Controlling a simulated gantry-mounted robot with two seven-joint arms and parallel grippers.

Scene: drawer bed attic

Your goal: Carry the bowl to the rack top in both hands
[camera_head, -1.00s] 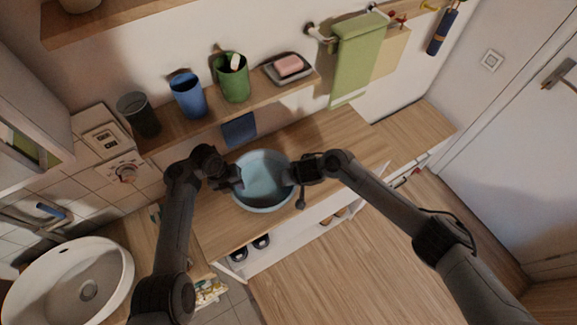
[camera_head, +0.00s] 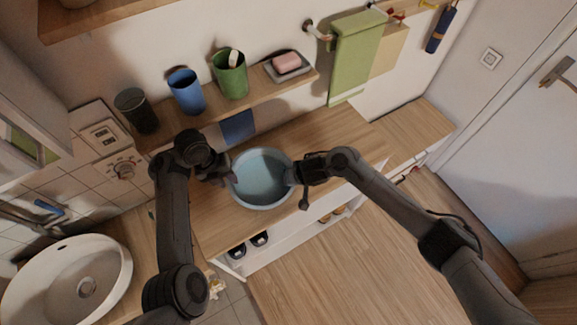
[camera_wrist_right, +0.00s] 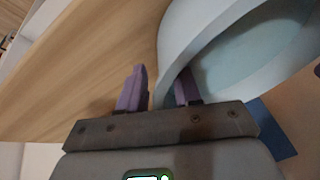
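A round light-blue bowl (camera_head: 262,180) is upright over the wooden counter. Whether it rests there or is slightly raised is unclear. My left gripper (camera_head: 230,180) is at its left rim; its fingers are too small and dark to tell their spacing. My right gripper (camera_head: 293,174) is at the right rim. In the right wrist view, its purple fingers (camera_wrist_right: 160,90) stand apart, one outside and one inside the wall of the bowl (camera_wrist_right: 178,60). A gap shows between the outer finger and the wall. I cannot identify the rack for certain.
A wall shelf (camera_head: 205,118) behind holds a dark cup (camera_head: 136,110), a blue cup (camera_head: 187,92), a green cup (camera_head: 230,74) and a soap dish (camera_head: 289,67). A white basin (camera_head: 70,280) is at lower left. The wooden counter (camera_head: 340,135) is clear to the right.

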